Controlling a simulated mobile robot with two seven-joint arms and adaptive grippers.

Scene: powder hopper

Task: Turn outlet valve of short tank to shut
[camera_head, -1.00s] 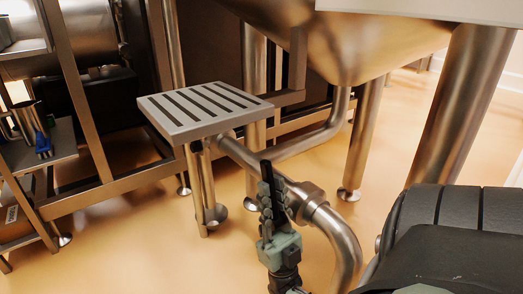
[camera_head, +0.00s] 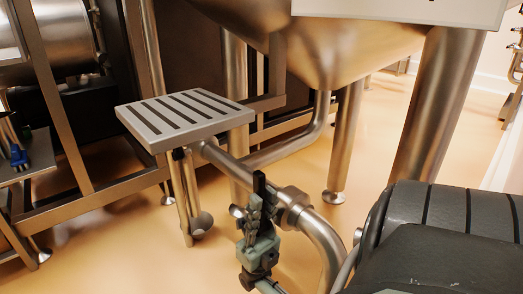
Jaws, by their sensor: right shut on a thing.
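The outlet pipe (camera_head: 322,246) runs below the steel tank cone (camera_head: 345,55), with a round collar (camera_head: 292,208) at its bend. My right gripper (camera_head: 259,207), grey-green with dark fingers, is at the pipe just left of the collar. It is shut on a part there, apparently the outlet valve's handle, which its fingers mostly hide. A dark upright bar (camera_head: 259,184) shows above the fingers; I cannot tell whether it is handle or fingertip. The valve's exact angle is hidden. My left gripper is not in view.
A slatted step (camera_head: 185,117) stands left of the pipe. Thick tank legs (camera_head: 440,105) and (camera_head: 345,140) stand to the right and behind. A metal frame with shelves (camera_head: 62,110) fills the left. Open orange floor (camera_head: 110,250) lies at lower left.

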